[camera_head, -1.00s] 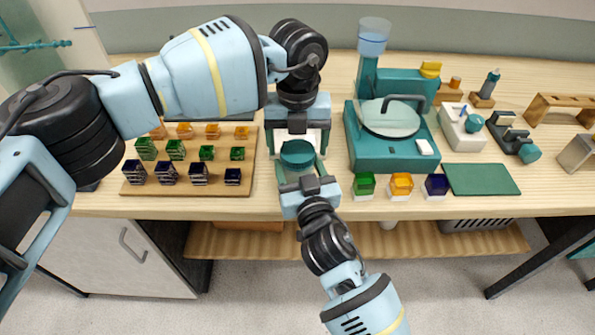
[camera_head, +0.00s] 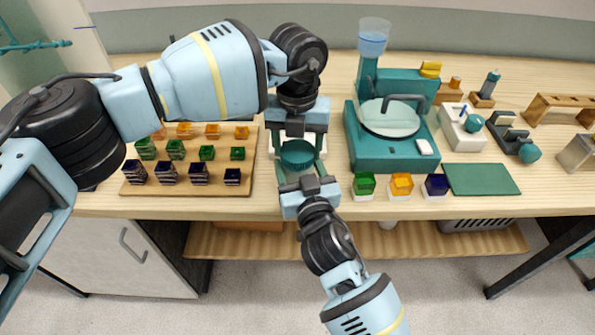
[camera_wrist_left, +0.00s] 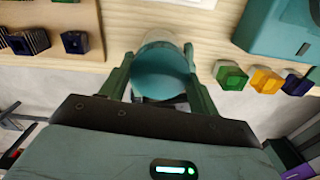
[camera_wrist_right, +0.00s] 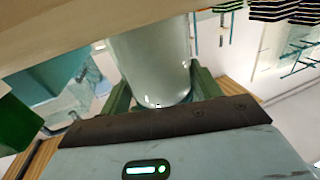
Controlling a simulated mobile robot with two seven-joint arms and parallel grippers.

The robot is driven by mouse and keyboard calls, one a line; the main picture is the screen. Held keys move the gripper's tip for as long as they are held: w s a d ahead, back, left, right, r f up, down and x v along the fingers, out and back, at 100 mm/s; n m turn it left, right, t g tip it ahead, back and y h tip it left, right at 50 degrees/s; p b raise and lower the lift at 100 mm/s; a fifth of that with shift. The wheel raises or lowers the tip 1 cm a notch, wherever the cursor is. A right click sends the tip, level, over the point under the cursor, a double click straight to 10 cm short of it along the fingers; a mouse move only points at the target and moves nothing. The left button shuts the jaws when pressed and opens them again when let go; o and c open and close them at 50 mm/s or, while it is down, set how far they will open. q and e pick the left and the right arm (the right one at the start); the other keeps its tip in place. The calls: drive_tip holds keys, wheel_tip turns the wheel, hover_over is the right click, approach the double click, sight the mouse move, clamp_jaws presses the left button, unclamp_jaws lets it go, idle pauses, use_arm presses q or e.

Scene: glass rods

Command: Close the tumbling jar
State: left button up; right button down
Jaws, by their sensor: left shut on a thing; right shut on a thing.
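The jar's teal round lid (camera_head: 297,155) is in the middle of the head view, at the table's front edge. My left gripper (camera_head: 297,142) reaches in from behind and is shut on it. The lid also shows in the left wrist view (camera_wrist_left: 162,74), between the fingers, with a pale rim behind it. The clear jar body (camera_wrist_right: 152,62) fills the middle of the right wrist view. My right gripper (camera_head: 297,180) is shut on it from the front. The lid hides most of the jar in the head view, and I cannot tell whether the two touch.
A wooden board (camera_head: 130,188) with rows of coloured blocks lies to the left. A teal machine (camera_head: 385,158) stands close to the right, with green, orange and dark blue cubes (camera_head: 401,184) before it. A green mat (camera_head: 482,179) lies further right.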

use_arm(q)
drive_tip(key=m, duration=1.4)
drive_tip(key=o, duration=1.1)
drive_tip(key=shift+r, duration=2.25)
drive_tip(key=shift+c, duration=0.3)
